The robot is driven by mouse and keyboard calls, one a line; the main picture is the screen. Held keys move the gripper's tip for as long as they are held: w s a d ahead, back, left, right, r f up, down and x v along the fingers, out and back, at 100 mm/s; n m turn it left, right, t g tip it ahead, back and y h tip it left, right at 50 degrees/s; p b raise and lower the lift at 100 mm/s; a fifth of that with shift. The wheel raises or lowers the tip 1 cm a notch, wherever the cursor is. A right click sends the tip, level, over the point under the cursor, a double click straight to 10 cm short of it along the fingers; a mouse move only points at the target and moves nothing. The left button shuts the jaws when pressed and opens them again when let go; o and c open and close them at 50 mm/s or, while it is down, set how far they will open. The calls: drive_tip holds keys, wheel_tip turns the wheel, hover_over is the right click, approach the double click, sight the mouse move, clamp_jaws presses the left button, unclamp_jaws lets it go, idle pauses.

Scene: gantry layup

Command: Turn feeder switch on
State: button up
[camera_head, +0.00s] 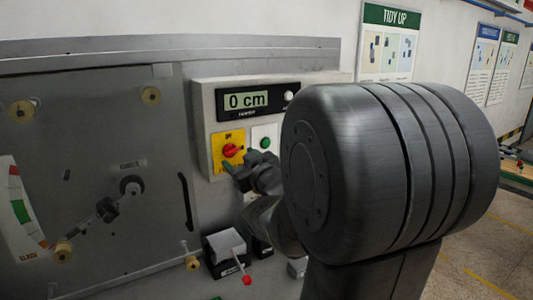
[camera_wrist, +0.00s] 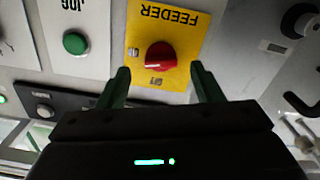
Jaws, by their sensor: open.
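The feeder switch is a red rotary knob (camera_head: 231,150) on a yellow plate (camera_head: 217,139), on the front of a light grey control box. In the wrist view the knob (camera_wrist: 160,55) appears upside down, under the word FEEDER on its yellow plate (camera_wrist: 187,35). The knob's exact setting is hard to read. My gripper (camera_wrist: 162,82) is open and empty, with one dark finger on each side of the knob's position in the picture. The tips seem short of the knob; I see no contact. In the head view my gripper (camera_head: 243,172) is just below and right of the knob.
A green JOG button (camera_wrist: 75,43) sits beside the switch, also visible in the head view (camera_head: 265,143). A red-tipped lever (camera_head: 246,279) stands below. A grey machine panel (camera_head: 90,130) with rollers and a handle is at left.

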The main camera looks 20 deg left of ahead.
sight(234, 154)
drive_tip(key=shift+p+x, duration=0.3)
drive_tip(key=shift+x, duration=1.55)
